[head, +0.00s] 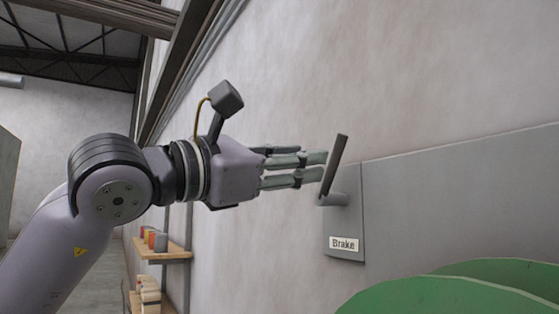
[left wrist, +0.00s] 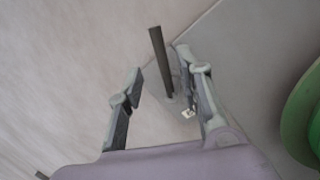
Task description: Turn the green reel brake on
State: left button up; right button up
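The brake lever (head: 335,165) is a dark flat bar on a grey round hub (head: 336,199). It stands nearly upright, its top leaning right, on a grey plate above a white "Brake" label (head: 343,244). My left gripper (head: 326,167) points at it from the left, with its fingertips right by the bar. In the left wrist view the fingers (left wrist: 160,65) are spread, and the lever (left wrist: 160,60) shows in the gap between them, nearer the right finger. I cannot tell whether a finger touches it. The green reel (head: 450,295) is at the lower right. My right gripper is not in view.
A grey panel (head: 460,195) on the wall extends right behind the reel. The reel's edge (left wrist: 305,115) also shows at the right of the left wrist view. Wooden shelves (head: 165,250) with small items stand at the lower left. Bare wall lies above the lever.

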pick_arm(q)
jog(key=shift+v, duration=1.6)
jog(key=shift+d+f, duration=0.1)
jog(key=shift+f, duration=0.05)
